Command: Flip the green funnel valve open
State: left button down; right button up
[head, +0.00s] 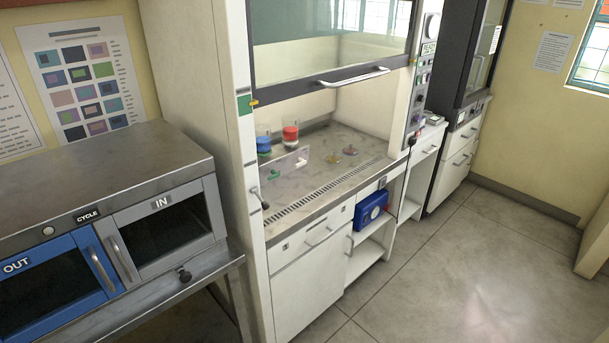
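A fume hood stands in the middle of the head view with its sash partly raised. On its work surface (350,177) a clear upright panel (288,167) shows near the front left. Small green parts show at the panel, one at its right (302,161) and one lower left (274,174). They are too small to tell which is the funnel valve or whether it is open. Behind the panel stand a blue-filled clear vessel (264,146) and a red-filled one (290,134). Neither of my grippers is in view.
Small yellow (350,150) and purple (333,157) items lie on the hood surface. The sash (330,82) with its handle hangs above. A metal cabinet (110,205) with IN and OUT doors stands left. Open floor (460,270) lies at right.

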aim_at(275, 174)
jog(key=i+l, duration=0.3)
jog(key=l, duration=0.15)
jog(key=i+l, duration=0.25)
jog(key=l, duration=0.2)
jog(key=i+l, duration=0.3)
jog(key=l, duration=0.15)
jog(key=i+l+z, duration=0.1)
jog(key=i+l, duration=0.15)
jog(key=l, duration=0.25)
